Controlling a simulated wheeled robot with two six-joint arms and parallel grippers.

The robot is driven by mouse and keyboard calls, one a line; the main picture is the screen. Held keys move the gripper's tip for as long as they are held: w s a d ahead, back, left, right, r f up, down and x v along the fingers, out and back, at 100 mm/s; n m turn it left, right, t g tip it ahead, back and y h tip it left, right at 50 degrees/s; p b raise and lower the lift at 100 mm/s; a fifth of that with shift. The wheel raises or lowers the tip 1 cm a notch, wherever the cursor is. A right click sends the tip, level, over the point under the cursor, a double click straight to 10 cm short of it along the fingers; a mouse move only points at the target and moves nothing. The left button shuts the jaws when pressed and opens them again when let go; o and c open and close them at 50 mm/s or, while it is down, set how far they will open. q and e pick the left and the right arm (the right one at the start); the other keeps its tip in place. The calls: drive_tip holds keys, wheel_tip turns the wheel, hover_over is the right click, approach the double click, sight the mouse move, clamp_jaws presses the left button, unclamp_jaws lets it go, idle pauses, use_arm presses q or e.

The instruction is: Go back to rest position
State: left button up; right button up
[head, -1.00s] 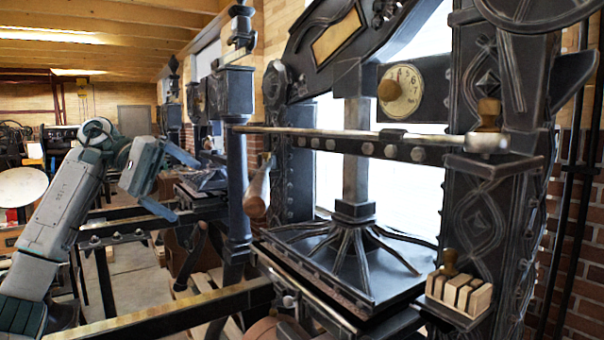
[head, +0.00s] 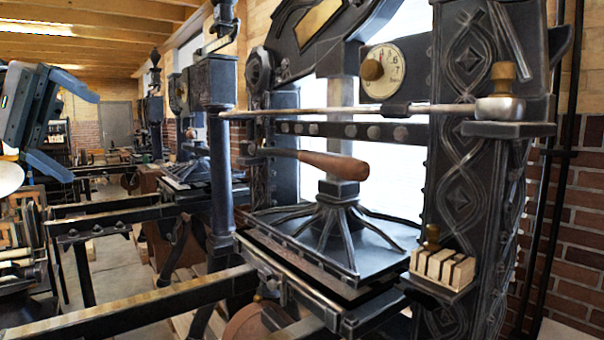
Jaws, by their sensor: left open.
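My left gripper (head: 84,138) is at the upper left of the head view, near the picture's edge. Its two blue-grey fingers are spread wide and point right, with nothing between them. It is well apart from the nearest hand press, whose dark iron frame (head: 466,150) fills the right side. The press's wooden lever handle (head: 335,165) points to the right, across the front of the press and above the ribbed platen (head: 325,245). My right gripper is not in view.
A long metal bar (head: 340,111) crosses the press above the handle. A dial (head: 383,71) and a small wooden rack (head: 441,268) are on the press. Rails (head: 135,305) reach out to the lower left. More presses (head: 188,135) stand behind along the wall.

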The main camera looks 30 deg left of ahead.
use_arm(q)
drive_tip(key=s+d, duration=0.1)
drive_tip(key=s+d+r, duration=0.1)
drive_tip(key=shift+s, duration=0.4)
drive_tip(key=shift+a+r, duration=0.1)
